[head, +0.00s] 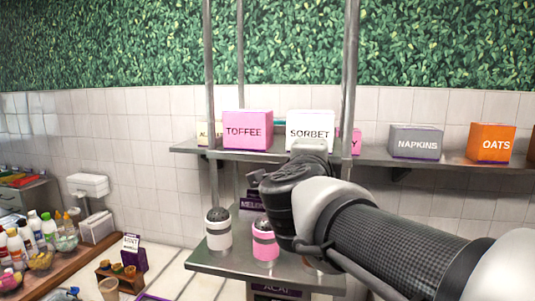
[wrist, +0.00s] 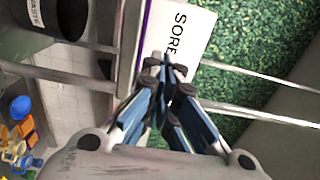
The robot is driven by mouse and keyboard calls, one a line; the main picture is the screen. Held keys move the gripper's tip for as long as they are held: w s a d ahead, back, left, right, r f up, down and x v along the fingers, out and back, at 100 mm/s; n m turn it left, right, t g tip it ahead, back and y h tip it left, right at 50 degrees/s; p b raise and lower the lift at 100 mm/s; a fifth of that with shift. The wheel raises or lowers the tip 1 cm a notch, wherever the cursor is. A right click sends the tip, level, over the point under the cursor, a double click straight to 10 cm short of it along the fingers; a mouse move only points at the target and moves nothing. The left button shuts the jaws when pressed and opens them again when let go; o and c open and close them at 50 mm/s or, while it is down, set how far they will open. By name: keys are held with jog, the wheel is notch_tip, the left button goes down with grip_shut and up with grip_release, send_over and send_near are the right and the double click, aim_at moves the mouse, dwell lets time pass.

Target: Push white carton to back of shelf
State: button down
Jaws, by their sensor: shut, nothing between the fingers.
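The white carton (head: 310,127), labelled SORBET, stands upright on the metal shelf (head: 372,157), between a pink TOFFEE carton (head: 248,131) and a shelf post. In the wrist view the white carton (wrist: 183,35) is straight ahead of the fingers, with its lettering partly covered by them. My gripper (wrist: 165,70) is shut and empty. Its fingertips are at the carton's face; I cannot tell whether they touch it. In the head view my arm hides most of the gripper and the carton's lower edge.
A grey NAPKINS carton (head: 415,142) and an orange OATS carton (head: 490,143) stand farther right on the shelf. Metal posts (head: 350,75) rise beside the white carton. A white canister (head: 218,230) and a pink canister (head: 265,243) stand on the lower counter.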

aim_at(310, 131)
jog(key=shift+x, duration=2.8)
jog(key=p+x, duration=0.1)
jog(key=x, duration=0.6)
jog(key=shift+w+d, duration=0.1)
jog(key=shift+w, duration=0.15)
jog(key=shift+s, duration=0.25)
jog(key=shift+w+d+f, duration=0.1)
